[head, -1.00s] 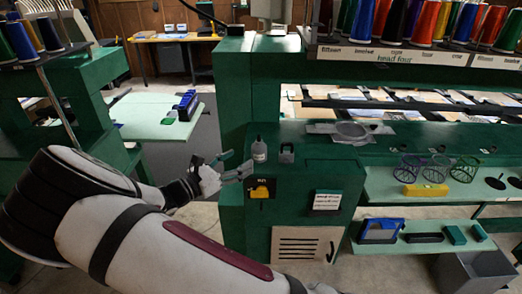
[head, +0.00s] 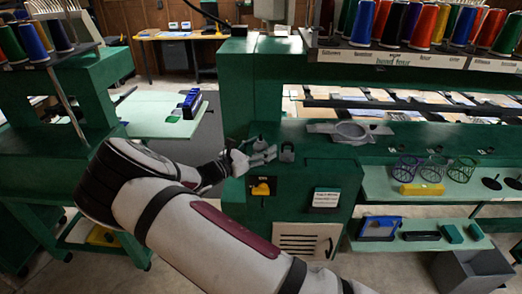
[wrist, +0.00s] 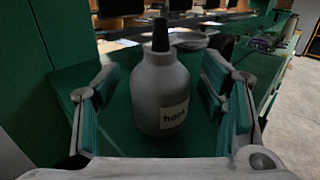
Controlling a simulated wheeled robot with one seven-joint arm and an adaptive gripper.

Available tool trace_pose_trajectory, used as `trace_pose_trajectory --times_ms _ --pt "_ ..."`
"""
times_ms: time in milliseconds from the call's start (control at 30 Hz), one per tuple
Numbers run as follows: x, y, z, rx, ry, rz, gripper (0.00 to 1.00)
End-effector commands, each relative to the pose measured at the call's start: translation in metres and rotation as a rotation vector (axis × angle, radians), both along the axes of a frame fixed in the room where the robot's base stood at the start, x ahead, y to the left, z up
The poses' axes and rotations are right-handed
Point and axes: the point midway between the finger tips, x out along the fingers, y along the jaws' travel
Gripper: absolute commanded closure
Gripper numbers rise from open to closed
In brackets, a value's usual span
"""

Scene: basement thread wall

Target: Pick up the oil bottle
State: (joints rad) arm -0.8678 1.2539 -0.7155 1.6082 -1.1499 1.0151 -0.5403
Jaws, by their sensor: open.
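The oil bottle (wrist: 160,98) is grey and rounded, with a dark nozzle and a pale label, and stands upright on the green machine top. In the wrist view it is between the two spread fingers of my gripper (wrist: 158,112), with room visible on both sides. In the head view my gripper (head: 264,156) is at the left end of the machine top, and it hides most of the bottle (head: 259,143). My gripper is open and holds nothing.
A small grey padlock-shaped object (head: 287,153) stands just right of my gripper. A grey oval hoop (head: 350,131) lies farther right. A yellow switch (head: 262,187) is on the machine's front. Wire baskets (head: 434,168) and a yellow block (head: 421,189) are on the right shelf.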

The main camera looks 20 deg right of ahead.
Motion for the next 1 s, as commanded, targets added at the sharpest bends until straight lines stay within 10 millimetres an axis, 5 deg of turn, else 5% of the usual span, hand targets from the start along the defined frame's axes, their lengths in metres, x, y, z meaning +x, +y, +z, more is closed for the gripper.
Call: trace_pose_trajectory --times_ms 67,300,733,1000 --pt "0.000 0.000 0.000 0.000 0.000 0.000 0.38" --pt "0.000 0.000 0.000 0.000 0.000 0.000 0.90" --pt "0.000 0.000 0.005 0.000 -0.001 -0.001 0.90" --pt "0.001 0.001 0.032 0.004 -0.003 0.000 0.90"
